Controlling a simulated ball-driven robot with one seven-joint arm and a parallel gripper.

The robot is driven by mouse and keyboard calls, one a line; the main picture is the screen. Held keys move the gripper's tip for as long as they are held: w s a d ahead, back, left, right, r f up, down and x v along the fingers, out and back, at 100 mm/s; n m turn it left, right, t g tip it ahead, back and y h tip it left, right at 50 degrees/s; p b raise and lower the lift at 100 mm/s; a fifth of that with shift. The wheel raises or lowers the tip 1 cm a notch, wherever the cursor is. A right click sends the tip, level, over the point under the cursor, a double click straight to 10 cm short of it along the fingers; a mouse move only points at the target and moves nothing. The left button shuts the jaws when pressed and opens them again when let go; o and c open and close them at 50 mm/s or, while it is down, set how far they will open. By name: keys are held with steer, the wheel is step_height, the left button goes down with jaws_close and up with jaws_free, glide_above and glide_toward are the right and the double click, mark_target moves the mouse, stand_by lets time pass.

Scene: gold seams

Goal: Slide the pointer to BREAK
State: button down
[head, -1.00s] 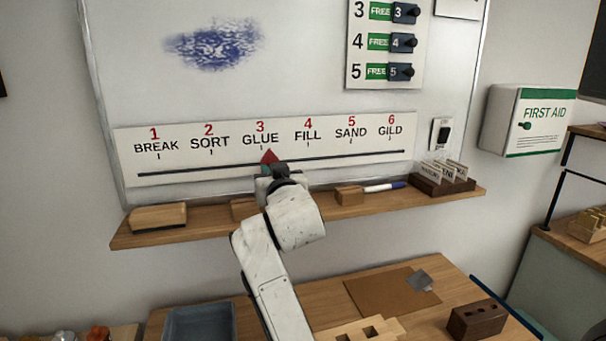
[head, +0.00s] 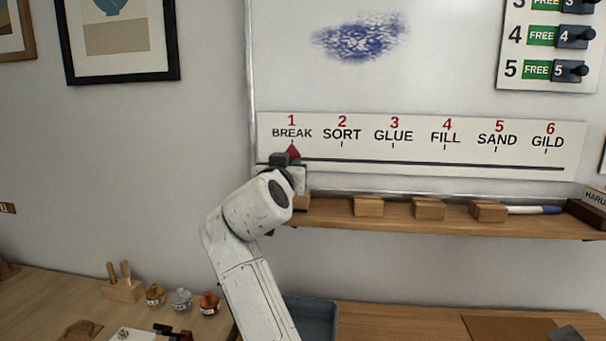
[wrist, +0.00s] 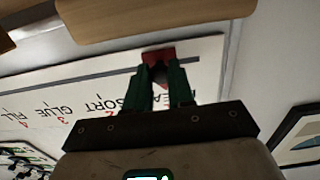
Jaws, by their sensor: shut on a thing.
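The white stage strip (head: 350,172) on the whiteboard carries the words BREAK, SORT, GLUE, FILL, SAND and GILD above a dark slot (head: 430,165). The red pointer (head: 293,152) is at the left end of the slot, its tip just under the BREAK tick. My gripper (head: 287,163) is at the pointer and partly hides its lower part. In the wrist view the red pointer (wrist: 158,55) sits between the tips of my green fingers (wrist: 160,75), which are shut on it. The word BREAK is partly hidden there by the fingers.
A wooden ledge (head: 390,225) runs below the strip, with several wooden blocks (head: 368,206) and a marker (head: 535,210). Small jars (head: 181,299) and a tool block (head: 122,290) stand on the bench at lower left. A blue-grey tray (head: 315,318) is below my arm.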

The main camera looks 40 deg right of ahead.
steer(key=shift+w+a, duration=0.2)
steer(key=c, duration=1)
jaws_free()
steer(key=b+v, duration=0.1)
steer(key=v, duration=0.9)
steer(key=shift+s+a, duration=0.25)
steer(key=shift+s, duration=0.05)
